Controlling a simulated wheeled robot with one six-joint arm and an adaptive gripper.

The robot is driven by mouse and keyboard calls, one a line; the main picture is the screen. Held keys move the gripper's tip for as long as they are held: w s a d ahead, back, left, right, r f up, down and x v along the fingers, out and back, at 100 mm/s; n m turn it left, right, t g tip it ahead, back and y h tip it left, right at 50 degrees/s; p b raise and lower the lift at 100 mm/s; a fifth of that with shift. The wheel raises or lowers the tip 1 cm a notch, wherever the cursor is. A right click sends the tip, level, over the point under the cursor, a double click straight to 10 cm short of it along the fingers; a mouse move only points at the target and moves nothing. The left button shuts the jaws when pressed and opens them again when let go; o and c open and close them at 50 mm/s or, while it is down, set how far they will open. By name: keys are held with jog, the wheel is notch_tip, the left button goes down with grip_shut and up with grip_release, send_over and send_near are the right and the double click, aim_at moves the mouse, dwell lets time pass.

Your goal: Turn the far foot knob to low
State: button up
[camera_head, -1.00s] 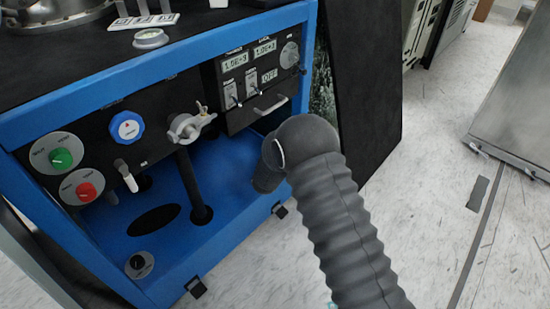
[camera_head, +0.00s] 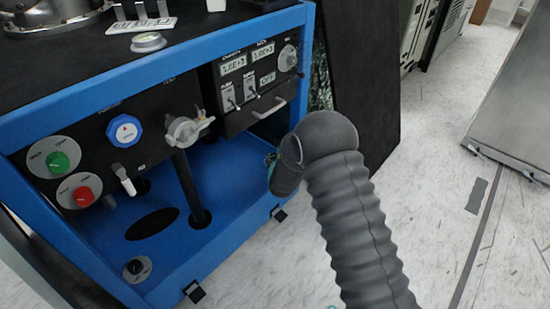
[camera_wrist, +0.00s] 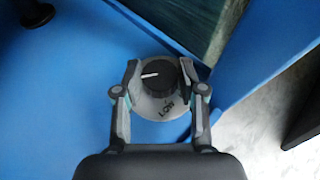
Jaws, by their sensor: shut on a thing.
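The far foot knob (camera_wrist: 157,77) shows in the wrist view as a black round knob on a grey dial plate (camera_wrist: 160,105) marked LOW at its lower edge. Its white pointer line points left, away from the LOW mark. My gripper (camera_wrist: 158,76) has one finger on each side of the knob and is shut on it. In the head view my grey arm hides this knob and nearly all of the gripper.
A blue-framed cart (camera_head: 150,80) fills the left. The near foot knob (camera_head: 136,268) sits at its lower front corner. Green (camera_head: 58,161) and red (camera_head: 83,196) knobs and a blue dial (camera_head: 125,131) are on its panel. Open floor (camera_head: 440,200) lies to the right.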

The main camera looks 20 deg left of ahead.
jog(key=shift+s, duration=0.1)
jog(key=o, duration=1.1)
jog(key=shift+a, duration=0.15)
jog(key=shift+o, duration=0.2)
jog(key=v, duration=1.2)
